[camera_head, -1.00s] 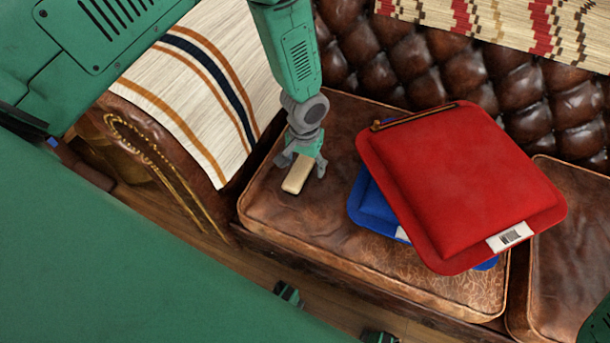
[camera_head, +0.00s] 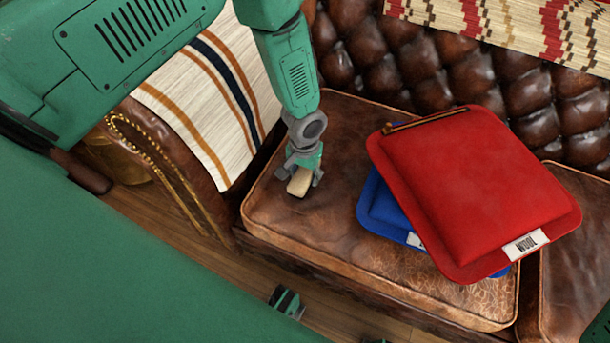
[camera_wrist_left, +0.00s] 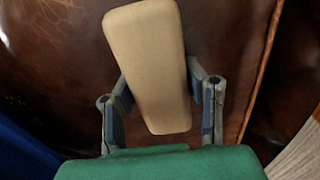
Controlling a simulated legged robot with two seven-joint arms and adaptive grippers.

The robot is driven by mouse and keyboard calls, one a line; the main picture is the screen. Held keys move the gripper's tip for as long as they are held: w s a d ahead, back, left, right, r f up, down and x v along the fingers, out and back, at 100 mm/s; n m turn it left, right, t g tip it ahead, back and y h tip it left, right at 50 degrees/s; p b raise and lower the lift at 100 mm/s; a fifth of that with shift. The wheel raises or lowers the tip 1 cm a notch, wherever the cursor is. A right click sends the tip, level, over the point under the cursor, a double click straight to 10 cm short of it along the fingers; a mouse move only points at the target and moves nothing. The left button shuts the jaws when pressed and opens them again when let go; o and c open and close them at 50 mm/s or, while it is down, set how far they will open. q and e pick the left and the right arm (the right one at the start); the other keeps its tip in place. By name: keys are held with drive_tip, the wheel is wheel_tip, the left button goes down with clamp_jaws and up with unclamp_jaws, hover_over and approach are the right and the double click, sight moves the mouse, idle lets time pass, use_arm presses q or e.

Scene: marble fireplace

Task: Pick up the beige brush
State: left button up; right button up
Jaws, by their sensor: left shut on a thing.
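The beige brush (camera_head: 299,182) is a small pale block at the left part of the brown leather seat cushion in the head view. My left gripper (camera_head: 302,176) is directly over it, with its fingers shut on the brush's sides. In the left wrist view the brush (camera_wrist_left: 150,65) is tilted and sits between the two fingers of the gripper (camera_wrist_left: 160,100). Whether the brush still touches the cushion I cannot tell.
A red cushion (camera_head: 475,190) labelled wool lies over a blue cushion (camera_head: 385,205), right of my left gripper. The leather seat (camera_head: 330,250) has bare room in front. A striped cloth (camera_head: 210,95) covers the armrest at left. A tufted backrest (camera_head: 430,70) stands behind.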

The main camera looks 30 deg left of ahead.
sight(308, 173)
use_arm(q)
drive_tip(key=shift+s+a+f, duration=0.15)
drive_tip(key=shift+s+a, duration=0.05)
clamp_jaws()
drive_tip(key=r+p, duration=0.1)
drive_tip(key=r, duration=0.1)
drive_tip(key=d+r, duration=0.1)
drive_tip(key=r, duration=0.1)
drive_tip(key=shift+w+d+r+p, duration=0.1)
drive_tip(key=shift+w+r+p, duration=0.05)
drive_tip(key=shift+r+p, duration=0.15)
drive_tip(key=r+p, duration=0.1)
drive_tip(key=r, duration=0.3)
drive_tip(key=shift+a+r+p, duration=0.2)
drive_tip(key=shift+p, duration=0.1)
drive_tip(key=shift+a+r, duration=0.15)
drive_tip(key=shift+r, duration=0.4)
drive_tip(key=shift+d, duration=0.2)
